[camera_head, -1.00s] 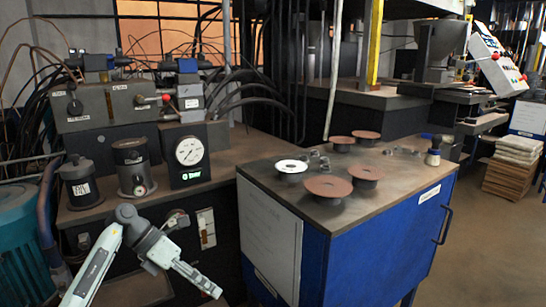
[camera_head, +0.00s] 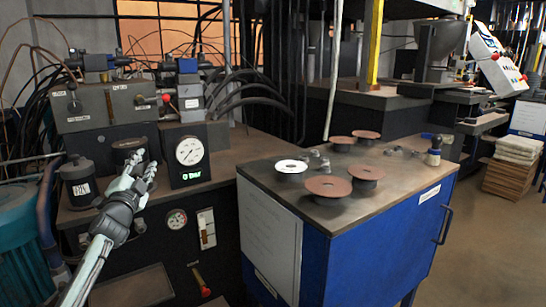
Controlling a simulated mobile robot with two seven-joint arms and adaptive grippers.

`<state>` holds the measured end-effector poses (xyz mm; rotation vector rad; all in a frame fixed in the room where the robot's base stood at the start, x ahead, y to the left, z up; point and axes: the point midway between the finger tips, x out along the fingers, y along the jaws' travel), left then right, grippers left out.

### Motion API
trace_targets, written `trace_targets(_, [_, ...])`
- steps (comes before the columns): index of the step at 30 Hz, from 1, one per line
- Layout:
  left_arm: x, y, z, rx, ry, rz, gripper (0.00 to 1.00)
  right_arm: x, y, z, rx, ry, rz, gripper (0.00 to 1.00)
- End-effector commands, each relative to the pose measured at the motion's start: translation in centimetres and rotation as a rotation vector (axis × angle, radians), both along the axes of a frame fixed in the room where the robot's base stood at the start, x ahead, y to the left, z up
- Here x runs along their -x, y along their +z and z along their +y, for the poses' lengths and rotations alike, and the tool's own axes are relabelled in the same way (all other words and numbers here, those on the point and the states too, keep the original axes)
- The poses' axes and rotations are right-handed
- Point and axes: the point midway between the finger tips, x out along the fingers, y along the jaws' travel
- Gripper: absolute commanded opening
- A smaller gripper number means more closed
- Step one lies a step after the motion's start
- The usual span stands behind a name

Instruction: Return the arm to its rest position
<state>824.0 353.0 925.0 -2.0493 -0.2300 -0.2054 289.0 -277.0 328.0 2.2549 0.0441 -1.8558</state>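My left gripper (camera_head: 146,162) is raised at the left, in front of the black hydraulic bench. Its two fingers point up and away, stand apart, and hold nothing. It partly covers a dark cylinder (camera_head: 127,146) behind it. Several reddish-brown flap discs lie on the blue cabinet's top: two at the front (camera_head: 328,187) (camera_head: 366,172) and two at the back (camera_head: 341,140) (camera_head: 367,134). A white-faced disc (camera_head: 291,166) lies at the cabinet's left. The gripper is well left of all of them. My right gripper is out of view.
The blue cabinet (camera_head: 385,240) stands at centre right, with small metal parts (camera_head: 318,160) and a small bottle (camera_head: 433,156) on top. A pressure gauge (camera_head: 189,151) stands just right of my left gripper. A teal motor (camera_head: 18,240) is at far left.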

Motion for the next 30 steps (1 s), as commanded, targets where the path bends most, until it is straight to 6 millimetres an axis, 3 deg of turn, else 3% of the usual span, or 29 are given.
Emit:
trace_targets(1, [-0.2,-2.0,1.9,0.128,0.059,0.071,0.32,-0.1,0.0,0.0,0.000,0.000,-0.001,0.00])
trace_targets(3, [0.0,-5.0,3.9,0.287,0.131,0.170,0.32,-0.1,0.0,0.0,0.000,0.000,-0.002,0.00])
trace_targets(7, [1.0,-10.7,5.6,0.531,0.234,0.349,0.32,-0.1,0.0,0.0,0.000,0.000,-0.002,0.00])
trace_targets(12, [3.5,-17.3,5.1,0.783,0.335,0.586,0.32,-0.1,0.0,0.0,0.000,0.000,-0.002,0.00])
trace_targets(19, [8.4,-26.8,3.0,0.789,0.365,0.723,0.32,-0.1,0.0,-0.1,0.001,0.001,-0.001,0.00])
trace_targets(23, [12.4,-32.7,1.6,0.788,0.383,0.810,0.32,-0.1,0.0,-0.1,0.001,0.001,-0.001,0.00])
trace_targets(26, [16.7,-37.9,0.3,0.787,0.401,0.891,0.32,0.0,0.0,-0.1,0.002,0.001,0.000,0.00])
trace_targets(30, [24.4,-45.2,-1.7,0.790,0.433,1.018,0.32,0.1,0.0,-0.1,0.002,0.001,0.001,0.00])
